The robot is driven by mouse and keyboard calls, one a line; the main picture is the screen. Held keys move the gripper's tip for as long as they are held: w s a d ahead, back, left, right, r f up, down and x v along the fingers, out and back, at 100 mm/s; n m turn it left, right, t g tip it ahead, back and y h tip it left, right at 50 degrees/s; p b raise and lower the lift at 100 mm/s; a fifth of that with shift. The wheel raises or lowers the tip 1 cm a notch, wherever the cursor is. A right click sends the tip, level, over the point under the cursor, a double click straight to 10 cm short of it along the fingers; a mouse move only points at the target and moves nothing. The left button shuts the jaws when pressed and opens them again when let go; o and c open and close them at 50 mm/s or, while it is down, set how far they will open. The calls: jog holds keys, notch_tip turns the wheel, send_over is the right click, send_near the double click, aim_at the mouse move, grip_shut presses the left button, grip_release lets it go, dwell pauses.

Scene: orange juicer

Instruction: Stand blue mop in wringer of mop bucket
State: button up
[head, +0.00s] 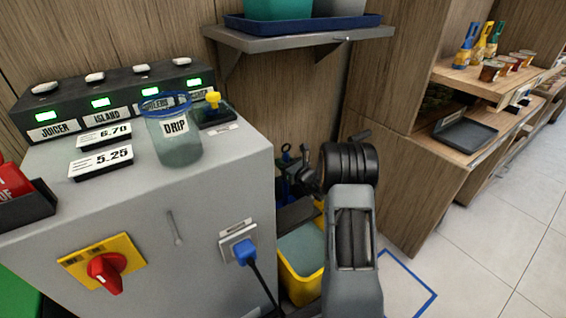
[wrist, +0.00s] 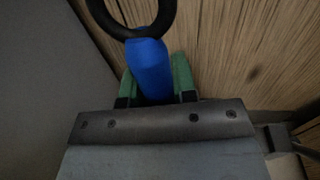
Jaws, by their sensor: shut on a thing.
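In the wrist view my gripper (wrist: 156,82) has its two green fingers on either side of a blue handle (wrist: 150,62) and is shut on it. The handle looks like the blue mop's; a black ring (wrist: 133,22) sits at its end. The mop's lower part is out of view there. In the head view the yellow mop bucket (head: 299,284) stands on the floor between the grey cabinet and my arm, with grey-green water inside. A dark part (head: 297,214) at its back may be the wringer. My arm hides part of the bucket, and my gripper is hard to make out there.
The grey cabinet (head: 190,225) stands close on the left, with a blue plug (head: 244,252) and black cable near the bucket. A wall shelf (head: 297,40) hangs above. Wooden shelving (head: 400,140) stands at right. A blue floor outline (head: 420,300) and open tiles lie right of my arm.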

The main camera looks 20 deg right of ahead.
jog(key=shift+r, duration=0.1)
jog(key=o, duration=1)
jog(key=shift+s, duration=0.15)
jog(key=shift+p+v, duration=2.3)
jog(key=shift+v, duration=4.5)
